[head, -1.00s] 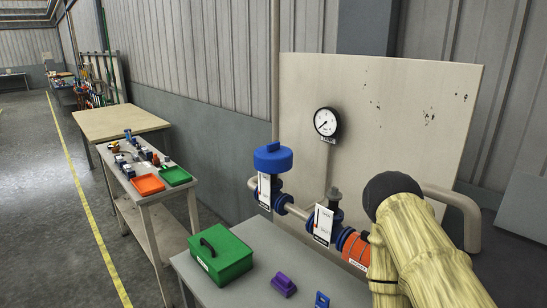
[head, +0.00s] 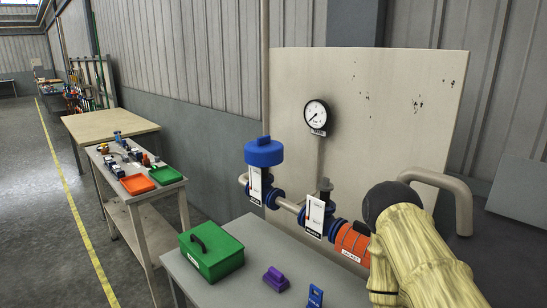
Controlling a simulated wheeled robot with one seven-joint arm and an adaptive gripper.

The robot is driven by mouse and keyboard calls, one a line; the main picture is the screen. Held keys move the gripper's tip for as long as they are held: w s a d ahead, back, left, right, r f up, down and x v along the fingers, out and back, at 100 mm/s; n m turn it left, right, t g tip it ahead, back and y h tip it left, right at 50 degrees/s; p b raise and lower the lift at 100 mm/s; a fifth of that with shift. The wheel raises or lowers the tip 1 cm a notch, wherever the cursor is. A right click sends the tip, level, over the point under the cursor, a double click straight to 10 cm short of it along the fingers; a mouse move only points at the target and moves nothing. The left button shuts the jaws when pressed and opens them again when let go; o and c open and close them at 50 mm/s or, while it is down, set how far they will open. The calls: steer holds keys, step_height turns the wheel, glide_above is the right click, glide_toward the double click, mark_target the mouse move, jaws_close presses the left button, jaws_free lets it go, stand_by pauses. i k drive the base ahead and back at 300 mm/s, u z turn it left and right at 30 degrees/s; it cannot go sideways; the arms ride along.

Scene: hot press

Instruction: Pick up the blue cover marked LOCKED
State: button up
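No lettering reading LOCKED is legible in the head view. A round blue cap (head: 264,153) sits on top of a valve on the pipe, with a white tag hanging below it. A small blue piece (head: 315,297) with an opening in it stands at the front edge of the picture on the grey table (head: 335,279); its lower part is cut off. I cannot tell which of these is the cover. My arm, in a pale yellow sleeve, fills the lower right. My gripper is out of the picture.
A green box (head: 211,251) with a black handle and a purple block (head: 275,279) stand on the grey table. The pipe has an orange section (head: 352,242) beside my arm and a gauge (head: 316,114) above. A side cart holds orange (head: 137,184) and green (head: 166,175) trays.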

mark_target(263, 152)
steer(key=k, duration=0.4)
steer(key=u, duration=1.7)
steer(key=i, duration=2.15)
steer(key=z, duration=2.2)
